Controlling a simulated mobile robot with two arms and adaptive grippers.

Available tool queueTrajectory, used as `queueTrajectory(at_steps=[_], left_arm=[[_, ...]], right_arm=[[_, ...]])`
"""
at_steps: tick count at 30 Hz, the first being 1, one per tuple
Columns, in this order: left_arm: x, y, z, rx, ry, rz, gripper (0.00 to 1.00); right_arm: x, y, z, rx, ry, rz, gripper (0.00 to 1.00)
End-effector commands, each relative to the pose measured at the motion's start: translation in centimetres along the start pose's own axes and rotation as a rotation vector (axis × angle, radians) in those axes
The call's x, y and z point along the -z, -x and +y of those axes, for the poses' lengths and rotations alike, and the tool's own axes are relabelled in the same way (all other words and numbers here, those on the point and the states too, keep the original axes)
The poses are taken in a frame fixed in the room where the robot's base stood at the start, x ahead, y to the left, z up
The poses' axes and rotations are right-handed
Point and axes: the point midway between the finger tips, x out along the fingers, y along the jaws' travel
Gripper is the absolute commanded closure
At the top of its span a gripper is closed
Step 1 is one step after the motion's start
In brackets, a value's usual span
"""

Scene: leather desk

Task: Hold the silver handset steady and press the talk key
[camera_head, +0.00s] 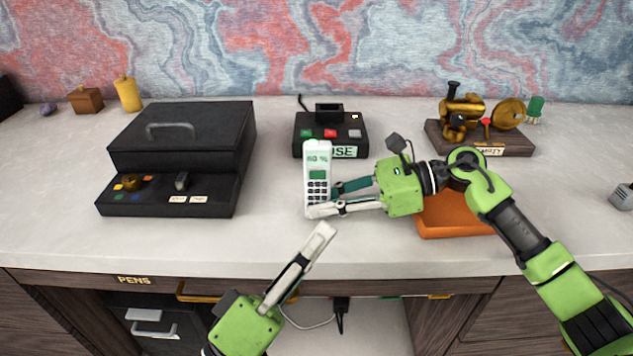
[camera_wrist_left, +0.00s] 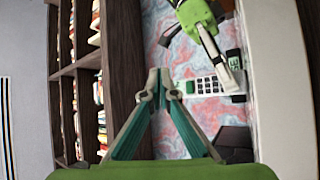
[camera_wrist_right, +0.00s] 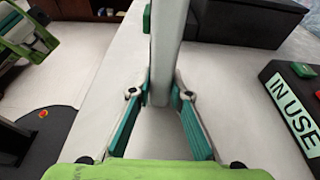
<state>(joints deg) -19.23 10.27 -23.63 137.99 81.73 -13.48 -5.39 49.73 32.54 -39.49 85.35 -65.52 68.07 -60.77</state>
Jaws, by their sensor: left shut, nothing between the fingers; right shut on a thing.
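The silver handset (camera_head: 318,168) stands upright above the desk, its small screen and dark keypad facing me. My right gripper (camera_head: 322,200) is shut on its lower part from the right, one finger across the front below the keys. In the right wrist view the handset (camera_wrist_right: 167,45) is a pale bar between the fingertips. My left gripper (camera_head: 325,230) is shut and empty, its tip below and in front of the handset, apart from it. In the left wrist view the handset keypad (camera_wrist_left: 207,87) lies just right of the shut fingertips (camera_wrist_left: 165,82). I cannot tell which key is the talk key.
A black base (camera_head: 350,150) with coloured buttons and an "IN USE" label sits behind the handset. A black case (camera_head: 180,130) stands left, an orange tray (camera_head: 450,228) under my right arm, a brass device (camera_head: 470,120) at back right.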

Motion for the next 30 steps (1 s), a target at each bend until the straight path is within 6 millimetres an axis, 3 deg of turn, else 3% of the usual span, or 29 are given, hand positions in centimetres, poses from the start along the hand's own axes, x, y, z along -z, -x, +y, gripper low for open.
queueTrajectory(at_steps=[8, 21, 30], left_arm=[[1.4, -1.0, -0.2, -0.015, 0.039, 0.035, 1.00], [4.3, -5.0, -3.3, -0.013, 0.038, 0.031, 1.00], [5.2, -6.2, -4.2, -0.012, 0.039, 0.031, 1.00]], right_arm=[[0.0, 0.0, 0.0, 0.000, 0.000, 0.000, 0.94], [0.0, 0.0, 0.0, 0.000, 0.000, 0.000, 0.94], [0.0, 0.0, 0.0, 0.000, 0.000, 0.000, 0.94]])
